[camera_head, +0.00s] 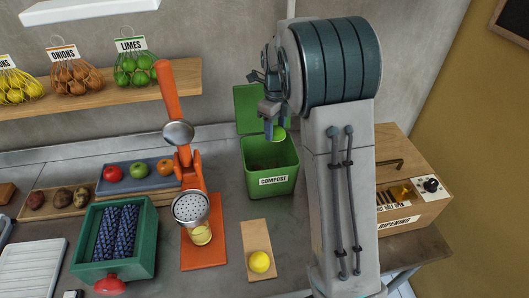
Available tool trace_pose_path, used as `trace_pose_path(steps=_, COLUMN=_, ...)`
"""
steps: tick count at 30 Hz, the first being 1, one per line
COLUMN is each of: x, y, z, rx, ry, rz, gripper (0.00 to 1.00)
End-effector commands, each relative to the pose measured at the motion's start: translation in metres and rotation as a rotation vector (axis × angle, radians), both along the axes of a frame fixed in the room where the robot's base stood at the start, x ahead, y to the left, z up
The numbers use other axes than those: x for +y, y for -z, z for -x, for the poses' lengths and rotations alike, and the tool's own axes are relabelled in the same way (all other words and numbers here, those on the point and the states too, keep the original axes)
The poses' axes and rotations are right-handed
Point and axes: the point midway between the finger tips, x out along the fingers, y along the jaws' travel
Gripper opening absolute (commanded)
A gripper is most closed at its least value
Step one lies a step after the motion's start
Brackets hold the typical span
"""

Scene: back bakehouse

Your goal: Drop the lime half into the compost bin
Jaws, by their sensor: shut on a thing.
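The green compost bin (257,177) stands on the counter left of my arm, with its lid raised at the back and a "COMPOST" label on its front. My gripper (273,130) is above the bin's opening. It is shut on the lime half (279,134), a small bright green piece partly hidden by the fingers. The lime half appears over the bin's rear part. How high it is above the rim is hard to tell from this view.
An orange citrus press (176,155) with a glass (201,234) under it stands left of the bin. A yellow lemon (260,262) sits on a wooden board (257,232) in front. A wooden ripening box (412,205) is at right. A green drawer box (147,247) is at left.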

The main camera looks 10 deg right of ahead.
Motion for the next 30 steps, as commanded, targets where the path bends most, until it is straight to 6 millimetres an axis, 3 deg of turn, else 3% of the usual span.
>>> trace_pose_path(steps=8, x=-0.002, y=0.013, z=0.000, rx=0.000, ry=0.004, rz=0.000, gripper=0.24)
trace_pose_path(steps=20, x=-0.003, y=0.057, z=0.000, rx=0.000, ry=0.006, rz=0.000, gripper=0.24)
trace_pose_path(steps=30, x=-0.003, y=0.060, z=0.000, rx=0.000, ry=0.006, rz=0.000, gripper=0.24)
